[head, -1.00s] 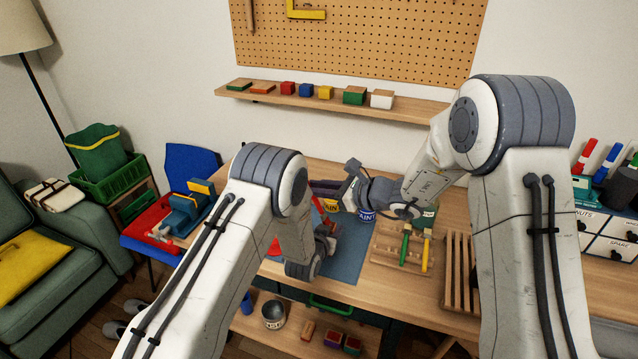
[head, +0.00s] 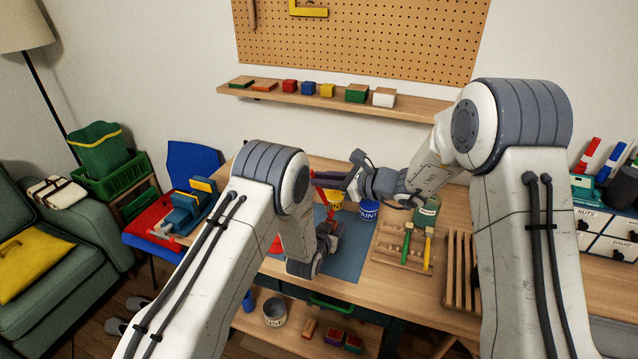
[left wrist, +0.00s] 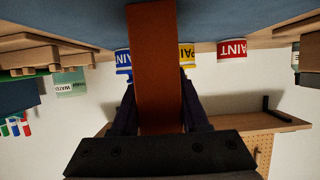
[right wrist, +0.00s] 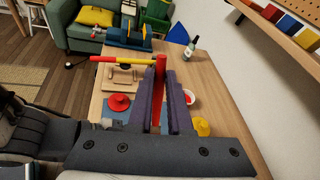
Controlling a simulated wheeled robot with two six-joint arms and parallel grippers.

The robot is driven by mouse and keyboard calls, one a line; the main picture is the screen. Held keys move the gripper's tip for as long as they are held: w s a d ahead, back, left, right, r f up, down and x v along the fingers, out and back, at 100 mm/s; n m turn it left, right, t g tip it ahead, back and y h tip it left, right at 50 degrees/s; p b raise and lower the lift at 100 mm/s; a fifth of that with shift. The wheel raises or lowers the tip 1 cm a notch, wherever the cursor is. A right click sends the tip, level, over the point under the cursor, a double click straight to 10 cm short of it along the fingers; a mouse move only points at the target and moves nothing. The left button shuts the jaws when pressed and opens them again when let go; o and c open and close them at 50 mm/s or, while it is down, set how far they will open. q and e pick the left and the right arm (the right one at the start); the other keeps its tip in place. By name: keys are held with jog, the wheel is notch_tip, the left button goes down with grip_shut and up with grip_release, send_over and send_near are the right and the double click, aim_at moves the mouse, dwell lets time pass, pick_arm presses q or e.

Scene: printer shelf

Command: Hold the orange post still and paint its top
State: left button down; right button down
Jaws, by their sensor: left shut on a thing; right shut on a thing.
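The orange post (left wrist: 155,65) is between the dark fingers of my left gripper (head: 328,238), which is shut on it. In the head view the left arm hides most of the post. My right gripper (head: 345,177) is shut on a red brush (right wrist: 159,95), higher than the left gripper and above the mat. The brush's painting end is hard to make out, and I cannot tell whether it touches the post. A yellow paint can (head: 337,200) and a blue paint can (head: 369,210) stand behind the mat. A red paint can (left wrist: 232,49) shows in the left wrist view.
A wooden brush rack (head: 400,256) with green and yellow brushes stands right of the blue mat (head: 345,262). A water jar (head: 427,212) stands behind it. A slatted wooden rack (head: 460,270) is farther right. A blue vise (head: 188,207) sits at left.

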jog(key=shift+r, duration=3)
notch_tip(320, 180, up, 3)
jog(key=shift+f, duration=0.1)
jog(key=shift+d+f, duration=0.25)
jog(key=shift+f, duration=0.85)
